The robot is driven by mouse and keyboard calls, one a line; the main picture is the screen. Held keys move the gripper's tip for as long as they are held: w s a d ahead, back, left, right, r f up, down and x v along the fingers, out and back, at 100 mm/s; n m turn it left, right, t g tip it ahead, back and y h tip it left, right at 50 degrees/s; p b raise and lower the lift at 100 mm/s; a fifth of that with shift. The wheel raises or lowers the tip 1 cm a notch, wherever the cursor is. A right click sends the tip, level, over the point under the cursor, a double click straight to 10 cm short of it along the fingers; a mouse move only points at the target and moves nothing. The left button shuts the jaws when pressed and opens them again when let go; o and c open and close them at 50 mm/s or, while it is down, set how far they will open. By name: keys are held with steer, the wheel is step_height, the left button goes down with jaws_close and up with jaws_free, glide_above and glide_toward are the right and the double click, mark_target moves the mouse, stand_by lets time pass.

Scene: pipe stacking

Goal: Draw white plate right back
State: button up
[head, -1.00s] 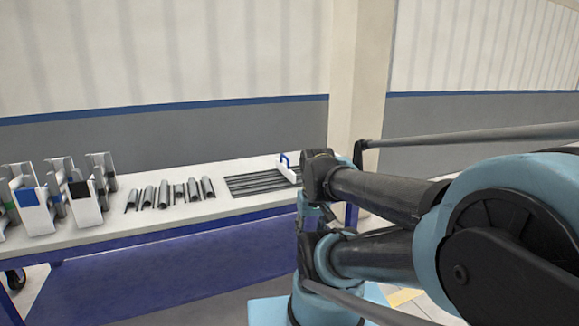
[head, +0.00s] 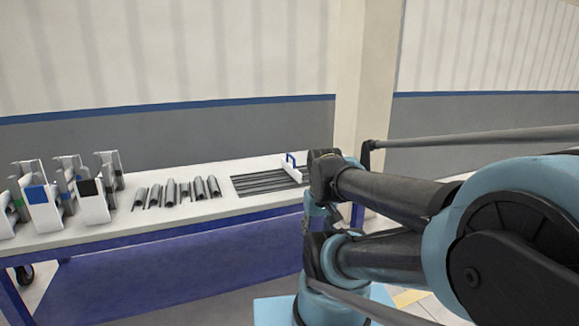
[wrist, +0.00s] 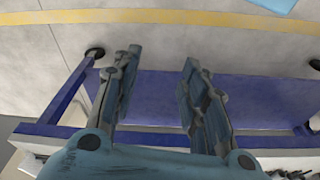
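The white plate (head: 293,174) stands at the right end of the dark grooved rack (head: 258,184) on the long table in the head view. A blue handle (head: 290,158) rises from the plate. My arm partly covers the plate's right side. My gripper (wrist: 162,60) shows in the wrist view, with its two fingers apart and nothing between them. Below the fingers are the table's blue lower shelf and the floor. The plate does not show in the wrist view.
Several grey half-pipe pieces (head: 186,191) lie left of the rack. Several white and grey holders (head: 92,202) stand at the table's (head: 140,227) left end. A beige pillar (head: 362,100) rises behind the table. A strip of bare tabletop lies along the front edge.

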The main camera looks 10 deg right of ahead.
steer(key=shift+s+r, duration=0.2)
steer(key=shift+s, duration=0.05)
steer(key=c, duration=0.6)
steer(key=shift+m+y, duration=0.4)
steer(key=shift+y, duration=0.4)
steer(key=w+r, duration=0.1)
steer(key=w+a+r, duration=0.1)
steer(key=w, duration=0.1)
steer(key=w+a+r, duration=0.1)
steer(key=shift+w+r, duration=0.15)
steer(key=shift+r, duration=0.2)
jaws_close()
steer(key=w+r+m+t+y, duration=0.1)
steer(key=w+r+y, duration=0.25)
steer(key=w, duration=0.85)
steer(key=w+r+m+t+y, duration=0.1)
steer(key=w+r+y, duration=0.3)
steer(key=w, duration=0.9)
steer(key=w+d+f+m+t+y, duration=0.1)
steer(key=w+d+f+t+y, duration=0.1)
steer(key=w+d, duration=0.85)
steer(key=w+d+f+m+t+y, duration=0.1)
steer(key=w+d+f+t+y, duration=0.15)
steer(key=w+d, duration=0.75)
steer(key=s+a+r+x, duration=0.1)
steer(key=s+x, duration=0.1)
steer(key=x, duration=1.2)
steer(key=shift+a, duration=0.5)
